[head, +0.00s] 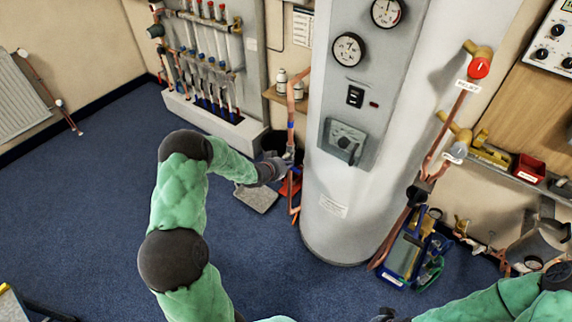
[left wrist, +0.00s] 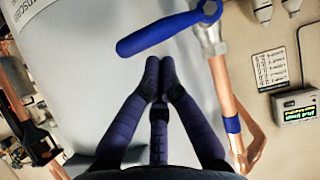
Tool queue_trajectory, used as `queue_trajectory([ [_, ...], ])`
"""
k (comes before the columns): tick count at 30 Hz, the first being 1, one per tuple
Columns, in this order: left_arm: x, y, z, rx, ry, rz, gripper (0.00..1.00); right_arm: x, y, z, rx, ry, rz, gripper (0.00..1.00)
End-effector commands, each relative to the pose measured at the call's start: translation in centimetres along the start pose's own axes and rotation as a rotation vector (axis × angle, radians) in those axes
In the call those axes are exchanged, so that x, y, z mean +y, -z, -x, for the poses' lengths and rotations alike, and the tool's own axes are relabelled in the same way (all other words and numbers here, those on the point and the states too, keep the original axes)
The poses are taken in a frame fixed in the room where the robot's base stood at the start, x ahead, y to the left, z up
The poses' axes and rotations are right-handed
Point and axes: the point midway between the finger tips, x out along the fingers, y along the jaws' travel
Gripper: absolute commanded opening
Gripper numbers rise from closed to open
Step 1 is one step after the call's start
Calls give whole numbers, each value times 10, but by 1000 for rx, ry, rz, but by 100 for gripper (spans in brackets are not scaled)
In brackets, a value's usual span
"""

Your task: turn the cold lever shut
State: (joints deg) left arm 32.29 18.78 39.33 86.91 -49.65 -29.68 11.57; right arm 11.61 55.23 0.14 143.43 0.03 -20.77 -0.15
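The cold lever is a blue handle (left wrist: 165,34) in the left wrist view, on a silver valve fitting (left wrist: 212,35) at the top of a copper pipe (left wrist: 228,95). It slants from the fitting down to the left, across the pipe. My left gripper (left wrist: 158,62) has its dark fingertips together with nothing seen between them, just below the lever; I cannot tell whether they touch it. In the head view my left gripper (head: 284,160) is beside the copper pipe left of the white tank, and the lever is not clear. A dark part of my right gripper (head: 384,316) shows at the bottom edge.
The white tank (head: 335,235) stands close to the right of my left gripper. A red-handled valve (head: 479,67) is on the tank's right. A blue tool carrier (head: 405,250) is on the floor. A grey slab (head: 256,197) lies near the pipe. Blue carpet is open at left.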

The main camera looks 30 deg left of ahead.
Motion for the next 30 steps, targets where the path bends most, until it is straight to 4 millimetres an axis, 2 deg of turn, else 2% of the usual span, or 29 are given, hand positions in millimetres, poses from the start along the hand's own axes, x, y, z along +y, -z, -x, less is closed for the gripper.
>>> queue_trajectory([
  [13, 0, -3, -4, 1, 0, -1, 0, 1, 0, -2, 1, 0, 0, 0],
  [18, 4, -16, -13, 0, -2, -1, 0, 3, 0, -9, 0, 0, 0, 0],
  [30, 6, -13, -12, -5, -3, 0, 0, 2, 0, -5, 0, 0, 0, 0],
])
